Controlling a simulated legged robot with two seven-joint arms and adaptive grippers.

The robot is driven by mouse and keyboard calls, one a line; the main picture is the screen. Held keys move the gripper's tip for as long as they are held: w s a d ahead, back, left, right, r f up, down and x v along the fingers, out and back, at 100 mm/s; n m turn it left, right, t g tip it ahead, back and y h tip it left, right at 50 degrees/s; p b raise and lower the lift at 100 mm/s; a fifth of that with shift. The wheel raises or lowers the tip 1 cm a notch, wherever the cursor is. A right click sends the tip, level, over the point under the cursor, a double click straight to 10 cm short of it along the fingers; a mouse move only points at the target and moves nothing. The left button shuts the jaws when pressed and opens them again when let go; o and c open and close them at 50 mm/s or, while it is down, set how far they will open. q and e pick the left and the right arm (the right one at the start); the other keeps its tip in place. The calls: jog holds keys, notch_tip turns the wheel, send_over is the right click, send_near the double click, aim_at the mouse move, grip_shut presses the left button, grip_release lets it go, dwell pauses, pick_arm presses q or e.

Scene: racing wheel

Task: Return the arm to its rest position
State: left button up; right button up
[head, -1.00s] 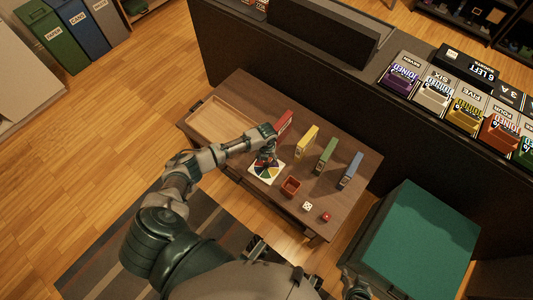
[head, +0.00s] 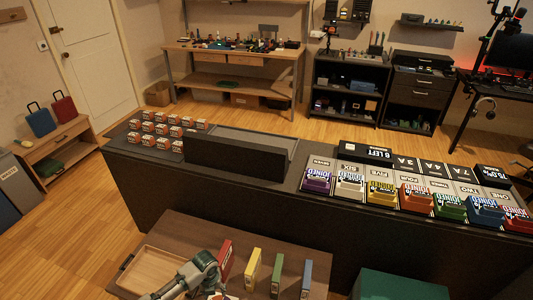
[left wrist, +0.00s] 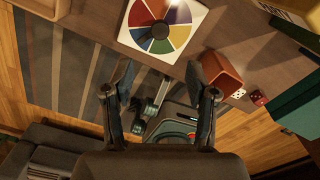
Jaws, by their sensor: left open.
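My left arm (head: 200,272) shows at the bottom of the head view, bent over the low brown table (head: 190,230). Its fingertips cannot be made out there. In the left wrist view my left gripper (left wrist: 159,78) is open, with nothing between its two dark fingers. The coloured wheel card (left wrist: 160,27) lies on the table beyond the fingertips, apart from them. My right gripper is in neither current view.
On the table are a wooden tray (head: 152,272) and red (head: 225,258), yellow (head: 252,268), green (head: 278,273) and blue (head: 306,279) upright boxes. A red-brown cup (left wrist: 222,72), white die (left wrist: 238,93) and red die (left wrist: 258,98) sit right of the wheel. A long dark counter (head: 350,235) stands behind.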

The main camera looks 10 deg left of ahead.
pick_arm(q)
jog(key=s+d+f+n+p, duration=0.1)
jog(key=d+f+n, duration=0.1)
jog(key=s+d+f+n+p, duration=0.1)
jog(key=s+d+f+n, duration=0.1)
jog(key=n, duration=0.1)
jog(key=s+d+f+n+t+h+p, duration=0.1)
jog(key=s+f+n, duration=0.1)
jog(key=shift+d+f, duration=0.15)
jog(key=shift+d, duration=0.25)
jog(key=s+d+f+n+p, duration=0.1)
jog(key=s+f+n+p, duration=0.2)
jog(key=s+n, duration=0.8)
jog(key=s+d+f+n+p, duration=0.2)
jog(key=s+f+n, duration=0.6)
jog(key=s, duration=0.9)
jog(key=n+p, duration=0.1)
jog(key=n, duration=0.2)
jog(key=shift+t+y, duration=0.4)
pick_arm(e)
jog(key=s+d+f+g, duration=0.1)
jog(key=s+f, duration=0.3)
jog(key=f, duration=0.6)
jog(key=s+d+f+g, duration=0.1)
jog(key=s+f, duration=0.4)
jog(key=f, duration=0.5)
jog(key=shift+f+g+h, duration=0.2)
jog(key=shift+g+h, duration=0.2)
jog(key=shift+g, duration=0.4)
